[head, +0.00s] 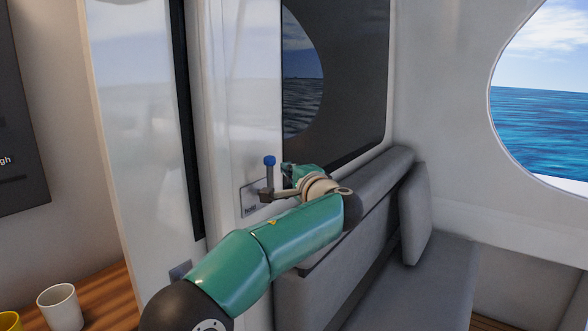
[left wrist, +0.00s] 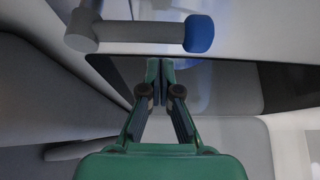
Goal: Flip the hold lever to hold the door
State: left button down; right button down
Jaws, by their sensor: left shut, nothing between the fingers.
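The hold lever (head: 269,177) stands upright on a small plate (head: 248,201) on the white wall, its blue knob (head: 269,160) at the top. My left gripper (head: 287,171) is just to the right of the lever, seen partly behind my own wrist. In the left wrist view the lever's grey bar (left wrist: 140,37) and blue knob (left wrist: 200,33) lie across the top of the picture. There my left gripper (left wrist: 160,70) is shut and empty, its fingertips below the bar with an apparent small gap. My right gripper is not in view.
A tall white door-like panel (head: 140,130) with a dark edge stands left of the lever. A grey padded bench (head: 405,285) is at the right, below a dark window (head: 350,80). A white cup (head: 60,306) and a yellow cup (head: 9,322) are at lower left.

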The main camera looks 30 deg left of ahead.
aim_at(270, 178)
pick_arm(q)
jog(key=shift+s+a, duration=0.25)
jog(key=shift+s, duration=0.9)
